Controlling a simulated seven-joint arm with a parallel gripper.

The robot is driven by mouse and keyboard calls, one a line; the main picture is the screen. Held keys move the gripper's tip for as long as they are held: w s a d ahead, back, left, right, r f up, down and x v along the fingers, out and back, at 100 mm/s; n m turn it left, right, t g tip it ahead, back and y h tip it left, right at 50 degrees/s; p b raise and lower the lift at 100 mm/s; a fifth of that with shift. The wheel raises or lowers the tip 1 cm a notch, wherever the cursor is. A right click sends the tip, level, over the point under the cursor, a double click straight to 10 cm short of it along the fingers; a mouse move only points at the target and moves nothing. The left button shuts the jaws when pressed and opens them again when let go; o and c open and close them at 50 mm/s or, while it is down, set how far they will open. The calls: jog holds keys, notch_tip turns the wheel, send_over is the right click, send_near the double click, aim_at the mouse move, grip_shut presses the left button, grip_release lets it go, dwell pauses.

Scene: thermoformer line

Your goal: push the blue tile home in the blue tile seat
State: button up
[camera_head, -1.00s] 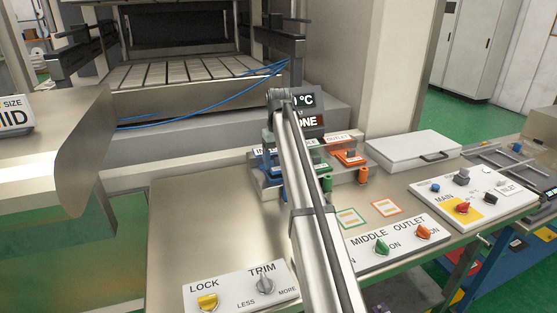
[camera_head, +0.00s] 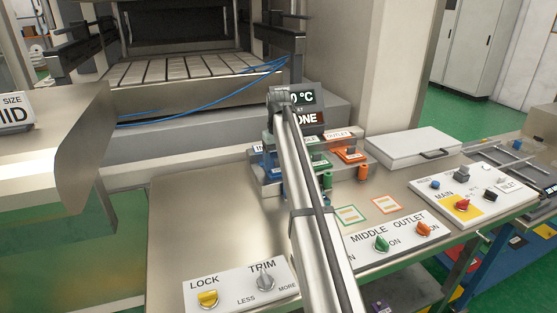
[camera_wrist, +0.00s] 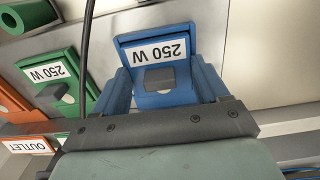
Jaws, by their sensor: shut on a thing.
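The blue tile (camera_wrist: 172,48) fills the upper middle of the wrist view, with an upside-down white "250 W" label and a small grey block on its face. My gripper (camera_wrist: 158,98) is shut on the blue tile; its dark bolted body covers the lower part. Blue side pieces flank the tile, and I cannot tell how deep it sits. In the head view the blue tile seat (camera_head: 258,161) shows only in part, at the left end of the row of seats. My arm hides the rest and the fingertips there.
A green seat and tile (camera_wrist: 62,75) stand beside the blue one, with an orange seat (camera_head: 350,155) beyond. A dark cable crosses the wrist view. A display stands behind the seats. A switch panel (camera_head: 400,240) and a closed grey case (camera_head: 405,150) lie to the right. Bare bench (camera_head: 210,215) is at left.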

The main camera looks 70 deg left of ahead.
jog(key=o, duration=1.1)
jog(key=shift+f, duration=0.1)
jog(key=shift+s, duration=0.1)
notch_tip(320, 180, up, 14)
dwell(0.4)
